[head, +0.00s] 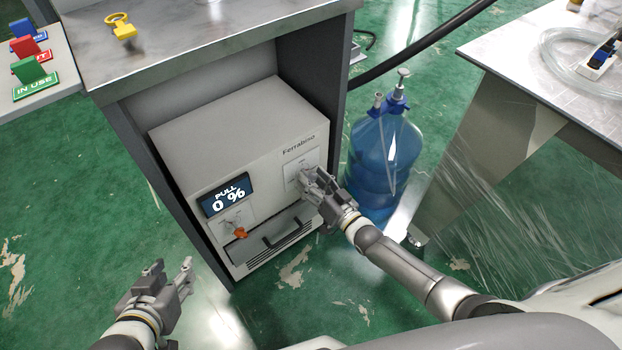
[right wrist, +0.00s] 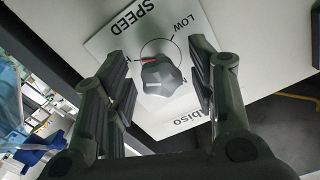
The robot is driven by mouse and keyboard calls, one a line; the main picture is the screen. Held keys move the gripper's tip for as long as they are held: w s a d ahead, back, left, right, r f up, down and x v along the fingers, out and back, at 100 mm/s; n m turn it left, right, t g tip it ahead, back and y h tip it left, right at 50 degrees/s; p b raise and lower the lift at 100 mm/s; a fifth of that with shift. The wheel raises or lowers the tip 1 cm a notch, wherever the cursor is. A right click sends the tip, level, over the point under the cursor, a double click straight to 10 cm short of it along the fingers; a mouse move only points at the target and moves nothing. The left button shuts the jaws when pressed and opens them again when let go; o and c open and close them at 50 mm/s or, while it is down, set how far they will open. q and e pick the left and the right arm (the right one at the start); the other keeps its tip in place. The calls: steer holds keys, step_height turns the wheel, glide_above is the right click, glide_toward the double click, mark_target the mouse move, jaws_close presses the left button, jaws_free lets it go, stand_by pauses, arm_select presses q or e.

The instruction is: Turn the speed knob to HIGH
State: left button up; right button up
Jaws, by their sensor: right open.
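The speed knob (right wrist: 163,77) is a dark grey ridged dial on a white SPEED label plate (right wrist: 118,38), which appears upside down in the right wrist view. LOW is readable at the upper right of the dial; other position words are partly hidden, and a small red mark shows at the dial's upper left. My right gripper (right wrist: 160,72) is open, with its fingers either side of the knob and apart from it. In the head view the right gripper (head: 308,182) covers the knob on the Ferrabiso machine (head: 225,125). My left gripper (head: 170,270) is open and empty, low at the left.
The machine sits under a metal bench (head: 200,35). A blue water bottle (head: 385,150) stands close to the right. Green floor is free at left.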

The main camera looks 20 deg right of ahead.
steer(key=v, duration=1.1)
steer(key=shift+s, duration=0.1)
steer(key=shift+a+r, duration=0.1)
